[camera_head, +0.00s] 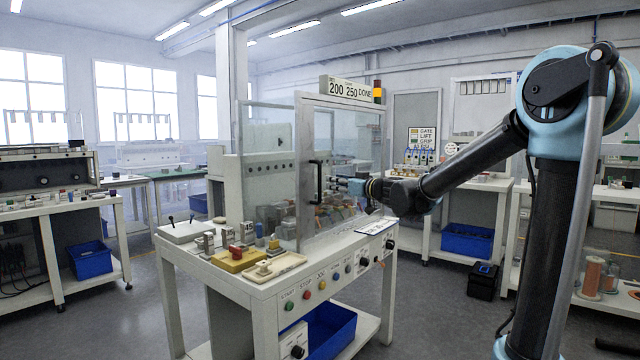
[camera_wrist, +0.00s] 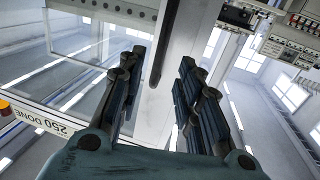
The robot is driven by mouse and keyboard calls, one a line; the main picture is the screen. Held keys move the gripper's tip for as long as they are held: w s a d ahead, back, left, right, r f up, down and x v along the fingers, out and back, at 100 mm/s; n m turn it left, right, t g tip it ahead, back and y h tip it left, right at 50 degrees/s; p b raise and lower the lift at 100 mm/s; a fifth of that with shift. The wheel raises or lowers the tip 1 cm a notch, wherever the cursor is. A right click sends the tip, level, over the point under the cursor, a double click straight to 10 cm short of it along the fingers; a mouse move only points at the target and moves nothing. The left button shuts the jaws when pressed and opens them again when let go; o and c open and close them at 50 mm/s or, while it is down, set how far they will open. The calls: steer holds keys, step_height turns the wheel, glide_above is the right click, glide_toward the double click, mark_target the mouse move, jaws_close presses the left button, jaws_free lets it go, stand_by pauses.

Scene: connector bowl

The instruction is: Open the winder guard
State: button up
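The winder guard (camera_head: 345,135) is a clear panel in a pale frame, standing upright at the front of the winder on the white bench. Its black vertical handle (camera_head: 317,183) is on the left frame post. My gripper (camera_head: 341,185) is just right of the handle in the head view. In the wrist view my gripper (camera_wrist: 160,95) is open, with dark fingers spread apart. The black handle (camera_wrist: 172,42) and the pale frame post (camera_wrist: 178,75) show in the gap between the fingers. I cannot tell whether the handle lies between the fingertips or beyond them; no finger visibly grips it.
The bench top (camera_head: 262,284) carries a yellow block (camera_head: 236,260), a beige tray (camera_head: 274,268) and small parts left of the guard. Buttons and knobs line its front. A sign (camera_head: 350,89) and an amber lamp (camera_head: 378,92) are above.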

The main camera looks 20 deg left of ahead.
glide_above(320, 199)
steer(key=shift+w+a, duration=0.25)
steer(key=shift+w, duration=0.2)
jaws_close()
